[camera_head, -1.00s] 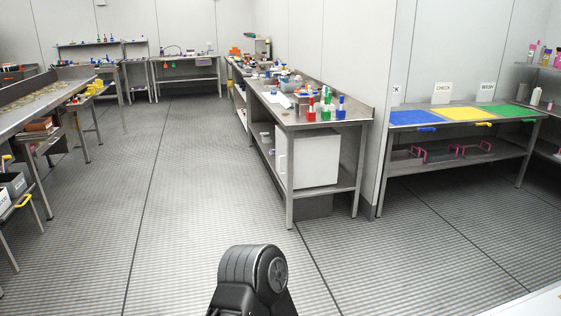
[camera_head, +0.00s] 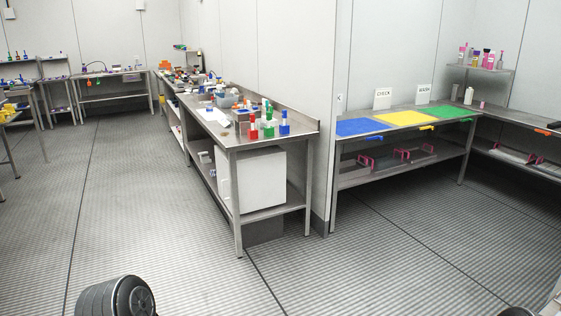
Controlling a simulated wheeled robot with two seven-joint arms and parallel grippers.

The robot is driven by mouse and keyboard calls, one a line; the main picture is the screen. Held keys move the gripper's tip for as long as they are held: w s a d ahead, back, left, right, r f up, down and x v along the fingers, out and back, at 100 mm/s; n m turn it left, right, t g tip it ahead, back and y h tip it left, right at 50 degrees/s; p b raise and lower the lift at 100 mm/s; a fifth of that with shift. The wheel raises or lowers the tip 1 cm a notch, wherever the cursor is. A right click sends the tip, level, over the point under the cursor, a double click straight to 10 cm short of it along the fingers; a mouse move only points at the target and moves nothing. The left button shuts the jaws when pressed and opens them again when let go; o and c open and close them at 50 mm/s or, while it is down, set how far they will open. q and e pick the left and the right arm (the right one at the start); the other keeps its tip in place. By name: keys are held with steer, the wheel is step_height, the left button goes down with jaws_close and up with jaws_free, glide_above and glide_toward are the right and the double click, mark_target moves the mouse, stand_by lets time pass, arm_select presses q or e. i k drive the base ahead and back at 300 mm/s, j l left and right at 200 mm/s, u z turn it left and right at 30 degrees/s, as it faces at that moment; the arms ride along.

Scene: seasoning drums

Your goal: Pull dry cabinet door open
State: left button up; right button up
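A white box-shaped cabinet (camera_head: 262,180) stands on the lower shelf of the steel table in the middle of the head view. A thin white panel with a handle-like edge shows at its left side; I cannot tell whether this is its door or whether it is open. No label reading "dry" is visible. Neither of my grippers is in view. A black rounded part of my own body shows at the bottom left, well apart from the cabinet.
The steel table (camera_head: 232,142) carries red, green and blue bottles (camera_head: 268,124). A second bench at right holds blue, yellow (camera_head: 406,121) and green mats under small signs. A wall corner separates the two. The ribbed floor in front is clear.

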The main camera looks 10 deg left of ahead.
mark_target(223, 173)
steer(key=i+j+u, duration=0.3)
steer(key=i, duration=0.3)
steer(key=i+j+u, duration=0.35)
steer(key=i, duration=0.25)
steer(key=i+u, duration=0.3)
steer(key=i, duration=0.35)
steer(key=i+j+z, duration=0.2)
steer(key=i+z, duration=0.3)
steer(key=i, duration=0.35)
steer(key=i+j+z, duration=0.5)
steer(key=i, duration=0.3)
steer(key=i+j+z, duration=0.5)
steer(key=i+j, duration=0.15)
steer(key=j, duration=0.2)
